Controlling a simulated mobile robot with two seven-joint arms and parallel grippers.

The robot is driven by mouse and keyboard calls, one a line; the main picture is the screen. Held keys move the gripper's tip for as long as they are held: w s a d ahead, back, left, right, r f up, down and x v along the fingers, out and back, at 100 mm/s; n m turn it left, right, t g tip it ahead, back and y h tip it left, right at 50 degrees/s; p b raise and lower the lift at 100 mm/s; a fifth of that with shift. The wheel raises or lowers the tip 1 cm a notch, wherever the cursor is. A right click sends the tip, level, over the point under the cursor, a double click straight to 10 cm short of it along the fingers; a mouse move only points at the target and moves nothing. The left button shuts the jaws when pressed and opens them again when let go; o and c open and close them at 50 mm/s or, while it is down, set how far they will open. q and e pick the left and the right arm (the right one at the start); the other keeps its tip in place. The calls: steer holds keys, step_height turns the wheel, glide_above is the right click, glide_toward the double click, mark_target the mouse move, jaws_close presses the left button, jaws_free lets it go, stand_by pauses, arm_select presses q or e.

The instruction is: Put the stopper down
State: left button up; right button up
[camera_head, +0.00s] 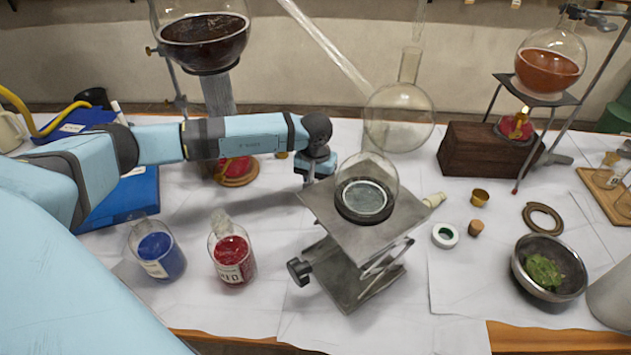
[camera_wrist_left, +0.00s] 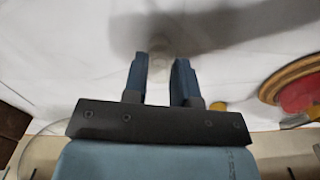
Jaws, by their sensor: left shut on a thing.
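My left gripper (camera_head: 308,180) points down just behind and left of the lab jack's top plate (camera_head: 325,208). In the left wrist view its two blue fingers (camera_wrist_left: 162,72) are shut on a small, pale, see-through stopper (camera_wrist_left: 160,48). The stopper's outline is faint against the white paper, and the fingers hide part of it. In the head view I cannot make it out. A dark shadow lies on the paper near the fingertips. I cannot tell whether the stopper touches the table. My right gripper is not in view.
A round glass flask (camera_head: 365,178) sits on the jack. Behind it stands a large clear flask (camera_head: 400,115). Jars of blue (camera_head: 157,252) and red powder (camera_head: 233,258) stand front left. A cork (camera_head: 476,228) and a metal bowl (camera_head: 548,268) are on the right. White paper is bare left of the jack.

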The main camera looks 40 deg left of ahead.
arm_select(q)
steer(key=shift+f, duration=0.2)
steer(key=o, duration=0.9)
steer(key=shift+r, duration=0.1)
step_height(320, 180, up, 12)
steer(key=shift+r, duration=0.15)
steer(key=shift+r+p, duration=0.1)
steer(key=shift+p, duration=0.2)
